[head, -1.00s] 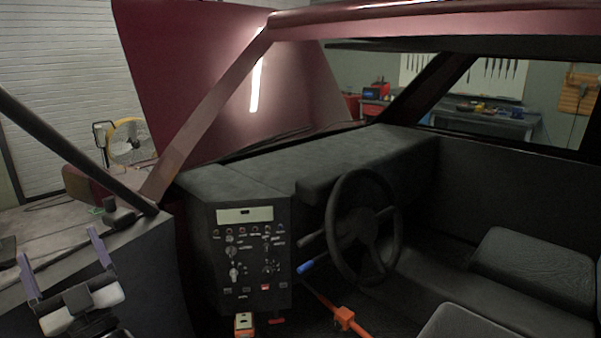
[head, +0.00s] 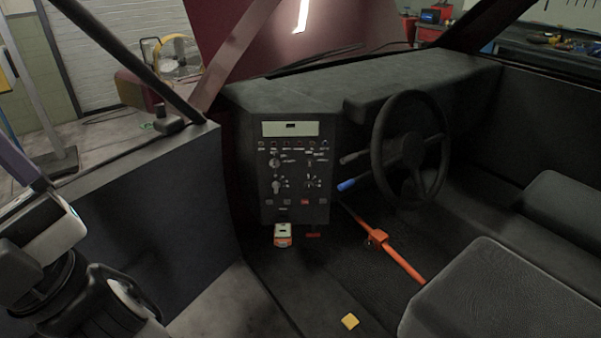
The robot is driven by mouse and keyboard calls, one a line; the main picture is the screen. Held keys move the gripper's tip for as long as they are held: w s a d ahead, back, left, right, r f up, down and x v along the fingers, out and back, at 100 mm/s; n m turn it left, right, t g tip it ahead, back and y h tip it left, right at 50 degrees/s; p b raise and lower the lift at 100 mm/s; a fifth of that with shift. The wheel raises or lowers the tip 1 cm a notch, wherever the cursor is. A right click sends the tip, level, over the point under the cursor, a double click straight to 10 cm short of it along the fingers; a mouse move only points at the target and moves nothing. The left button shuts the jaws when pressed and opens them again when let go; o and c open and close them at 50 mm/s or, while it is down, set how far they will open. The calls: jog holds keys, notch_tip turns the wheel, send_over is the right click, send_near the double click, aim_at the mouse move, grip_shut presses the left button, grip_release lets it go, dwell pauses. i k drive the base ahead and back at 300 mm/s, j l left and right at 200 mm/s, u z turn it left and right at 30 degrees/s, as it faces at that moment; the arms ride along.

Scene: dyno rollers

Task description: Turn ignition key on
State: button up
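The black control panel (head: 294,172) stands at the dashboard's left end, with a pale display on top and rows of knobs, switches and buttons. My gripper (head: 22,165) is at the far left edge, well left of the panel. One purple finger shows and the other is out of frame. It touches nothing that I can see.
The dark door panel (head: 165,215) lies between my gripper and the control panel. The steering wheel (head: 411,145) is to the right, above an orange bar (head: 400,262). A small white-and-orange box (head: 283,235) is below the panel. Seats (head: 480,295) fill the lower right.

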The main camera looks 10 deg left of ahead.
aim_at(274, 163)
jog(key=i+j+u, duration=0.15)
jog(key=i+u, duration=0.25)
jog(key=i+j+u, duration=0.1)
jog(key=i+u, duration=0.15)
jog(key=u, duration=0.2)
